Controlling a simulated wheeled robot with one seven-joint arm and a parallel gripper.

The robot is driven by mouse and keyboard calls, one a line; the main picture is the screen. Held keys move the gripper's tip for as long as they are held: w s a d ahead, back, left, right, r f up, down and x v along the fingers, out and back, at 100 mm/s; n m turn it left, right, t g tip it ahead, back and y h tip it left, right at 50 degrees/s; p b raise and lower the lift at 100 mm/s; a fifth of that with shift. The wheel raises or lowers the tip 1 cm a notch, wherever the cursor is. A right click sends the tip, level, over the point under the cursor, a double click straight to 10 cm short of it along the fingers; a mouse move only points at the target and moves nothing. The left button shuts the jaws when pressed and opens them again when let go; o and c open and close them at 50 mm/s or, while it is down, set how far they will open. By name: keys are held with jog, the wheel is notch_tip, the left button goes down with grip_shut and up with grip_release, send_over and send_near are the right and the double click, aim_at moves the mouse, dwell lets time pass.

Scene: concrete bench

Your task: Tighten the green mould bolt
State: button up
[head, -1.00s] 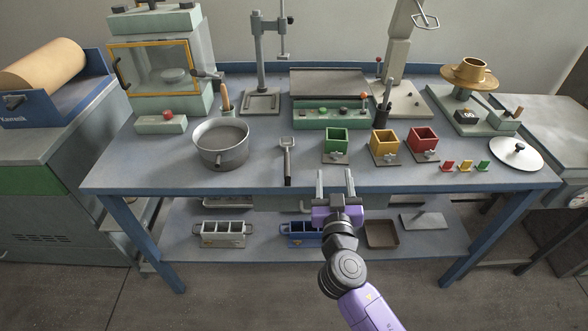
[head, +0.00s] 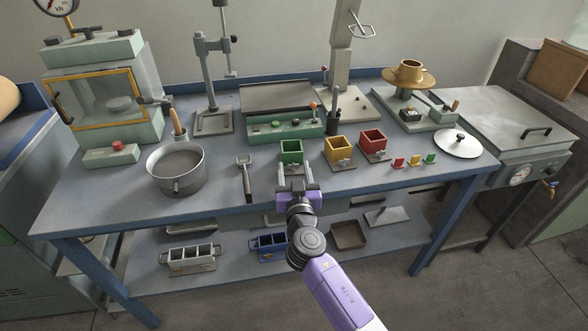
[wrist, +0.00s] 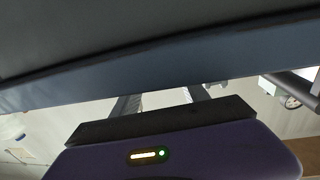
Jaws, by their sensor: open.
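The green mould (head: 291,151) is an open-topped square box on a small base plate near the middle of the bench. Its bolt is at its front, low down, and too small and too close behind my fingers to make out clearly. My gripper (head: 295,174) is open and empty at the bench's front edge, just in front of the green mould in the picture. In the wrist view the two fingers of my gripper (wrist: 163,97) stand apart with nothing between them. The mould is not seen there; a blue bench edge (wrist: 170,72) crosses the view.
The yellow mould (head: 338,150) and the red mould (head: 373,143) stand to the right, with small coloured tags (head: 415,160) beyond. A scoop-like tool (head: 246,178) and a grey pan (head: 176,168) lie left. The bench front (head: 340,185) is clear.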

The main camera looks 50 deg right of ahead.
grip_shut()
jog(key=b, duration=0.2)
jog(key=m+g+h+b, duration=0.1)
jog(key=shift+w+a+f+b, duration=0.1)
jog(key=shift+w+f+b, duration=0.05)
jog(key=shift+f+b, duration=0.2)
jog(key=m+g+h+b, duration=0.1)
jog(key=b, duration=0.2)
jog(key=m+g+h+b, duration=0.1)
jog(key=g+b, duration=0.1)
jog(key=b, duration=0.1)
jog(key=shift+w+a+m+h+b, duration=0.15)
jog(key=shift+w+m+h+b, duration=0.05)
jog(key=shift+m+h+b, duration=0.1)
jog(key=shift+r+m+g+h+b, duration=0.35)
jog(key=shift+g+b, duration=0.35)
jog(key=shift+b, duration=0.25)
grip_release()
